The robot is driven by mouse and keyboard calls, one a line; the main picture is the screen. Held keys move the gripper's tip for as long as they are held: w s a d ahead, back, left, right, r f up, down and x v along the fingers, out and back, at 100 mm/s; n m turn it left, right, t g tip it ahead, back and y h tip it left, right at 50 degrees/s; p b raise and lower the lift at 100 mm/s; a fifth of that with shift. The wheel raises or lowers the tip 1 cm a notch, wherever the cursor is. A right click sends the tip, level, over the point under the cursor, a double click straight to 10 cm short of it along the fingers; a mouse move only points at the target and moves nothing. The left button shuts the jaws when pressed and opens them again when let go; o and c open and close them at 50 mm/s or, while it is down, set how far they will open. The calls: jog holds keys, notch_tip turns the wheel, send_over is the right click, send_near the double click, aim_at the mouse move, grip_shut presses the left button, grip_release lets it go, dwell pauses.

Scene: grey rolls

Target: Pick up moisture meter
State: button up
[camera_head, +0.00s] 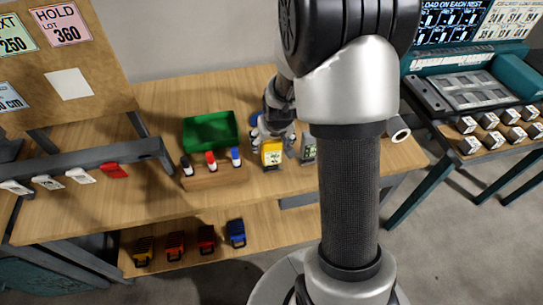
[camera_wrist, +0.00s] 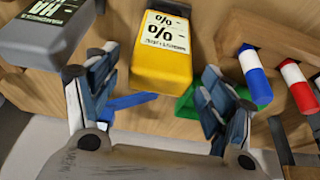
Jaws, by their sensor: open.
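A yellow meter (camera_head: 271,154) with a dark-framed label stands on the wooden table in the head view. In the wrist view the yellow meter (camera_wrist: 160,62) shows percent signs on its label; I take it as the moisture meter. My gripper (camera_head: 274,138) is just behind it in the head view, partly hidden by my arm. In the wrist view my gripper (camera_wrist: 162,68) is open, with its fingers spread to either side of the yellow meter's near end. I cannot tell whether they touch it.
A grey meter (camera_head: 308,148) stands close beside the yellow one. A white roll (camera_head: 398,131) lies at the right.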

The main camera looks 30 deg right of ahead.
jog(key=shift+w+d+f, duration=0.1)
jog(key=shift+w+f, duration=0.05)
jog(key=shift+f, duration=0.35)
jog(key=shift+r, duration=0.1)
jog(key=shift+c, duration=0.4)
jog(key=c, duration=1.6)
jog(key=shift+r, duration=0.1)
jog(key=shift+c, duration=0.4)
notch_tip(320, 180, up, 20)
jog(key=p, duration=0.6)
jog(key=shift+p, duration=0.3)
